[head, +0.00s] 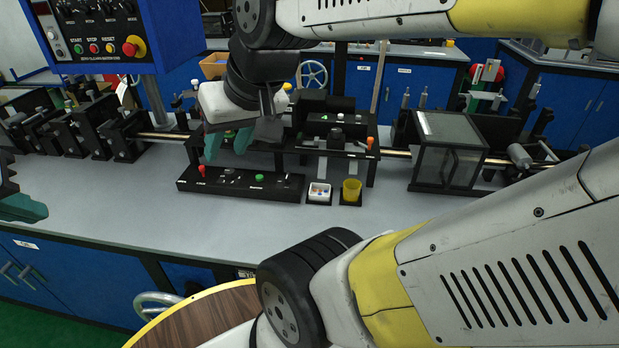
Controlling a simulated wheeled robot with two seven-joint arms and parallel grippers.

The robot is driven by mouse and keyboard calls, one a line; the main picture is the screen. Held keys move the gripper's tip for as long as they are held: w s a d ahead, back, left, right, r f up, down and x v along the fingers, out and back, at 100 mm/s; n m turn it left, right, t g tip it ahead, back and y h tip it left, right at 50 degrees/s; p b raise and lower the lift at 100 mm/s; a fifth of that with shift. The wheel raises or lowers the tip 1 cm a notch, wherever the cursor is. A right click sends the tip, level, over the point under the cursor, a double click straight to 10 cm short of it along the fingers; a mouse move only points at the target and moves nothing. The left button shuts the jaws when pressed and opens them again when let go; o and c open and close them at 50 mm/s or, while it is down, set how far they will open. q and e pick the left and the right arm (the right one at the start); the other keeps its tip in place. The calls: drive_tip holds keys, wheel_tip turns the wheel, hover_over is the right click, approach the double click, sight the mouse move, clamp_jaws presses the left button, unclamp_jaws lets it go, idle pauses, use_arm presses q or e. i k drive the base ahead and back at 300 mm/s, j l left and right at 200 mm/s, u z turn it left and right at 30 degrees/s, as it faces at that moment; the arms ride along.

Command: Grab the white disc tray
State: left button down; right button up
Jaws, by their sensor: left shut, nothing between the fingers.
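My left gripper (22,208) is at the left edge of the picture, far from the tray and partly cut off. Its teal fingers are shut and empty.
Black machinery and a clear-sided box (447,150) stand behind and right. The bench front (130,205) is clear. A blue control panel (97,35) hangs upper left.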

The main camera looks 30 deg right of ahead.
sight(319, 192)
drive_tip(key=k+z, duration=0.1)
drive_tip(key=z, duration=1.25)
